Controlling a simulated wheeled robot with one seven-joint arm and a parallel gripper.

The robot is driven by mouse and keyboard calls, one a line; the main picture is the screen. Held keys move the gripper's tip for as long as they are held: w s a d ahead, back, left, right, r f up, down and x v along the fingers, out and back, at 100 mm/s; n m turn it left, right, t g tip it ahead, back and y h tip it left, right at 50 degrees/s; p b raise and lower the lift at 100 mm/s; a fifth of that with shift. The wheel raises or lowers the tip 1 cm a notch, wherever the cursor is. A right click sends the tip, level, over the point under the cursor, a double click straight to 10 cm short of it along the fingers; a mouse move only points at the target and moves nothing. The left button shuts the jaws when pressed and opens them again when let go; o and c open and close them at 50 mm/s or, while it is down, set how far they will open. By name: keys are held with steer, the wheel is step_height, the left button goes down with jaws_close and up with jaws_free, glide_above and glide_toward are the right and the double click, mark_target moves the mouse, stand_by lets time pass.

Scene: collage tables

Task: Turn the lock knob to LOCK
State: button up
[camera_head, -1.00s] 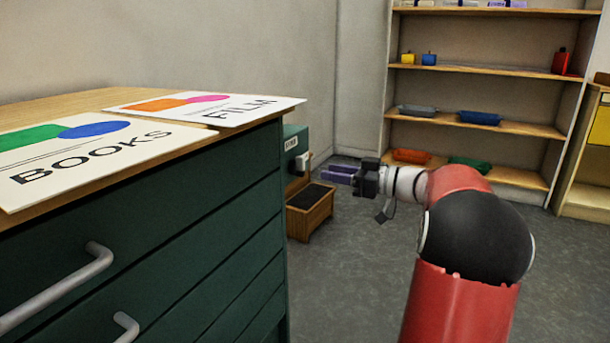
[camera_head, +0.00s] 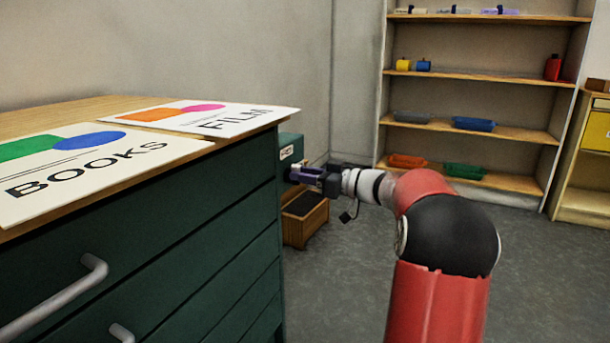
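A green box (camera_head: 291,146) with a small pale label (camera_head: 286,152) stands just past the end of the green drawer cabinet. The grey lock knob is on its side but is now mostly hidden by my gripper; its setting cannot be read. The fingertips are at or around the knob. At this size I cannot tell whether they touch it or are closed on it.
The green drawer cabinet (camera_head: 190,235) with handles fills the left, with BOOKS (camera_head: 95,165) and FILM (camera_head: 205,116) sheets on top. A wooden step box (camera_head: 303,228) is below my gripper. A shelf (camera_head: 480,77) with bins stands behind. Grey floor is open at right.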

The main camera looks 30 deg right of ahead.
jaws_close()
steer(key=shift+m, duration=0.3)
steer(key=m, duration=1.1)
steer(key=d+f+m+b, duration=0.1)
steer(key=m, duration=0.5)
steer(key=shift+w, duration=0.3)
steer(key=shift+m, duration=0.3)
steer(key=shift+o, duration=1.2)
jaws_free()
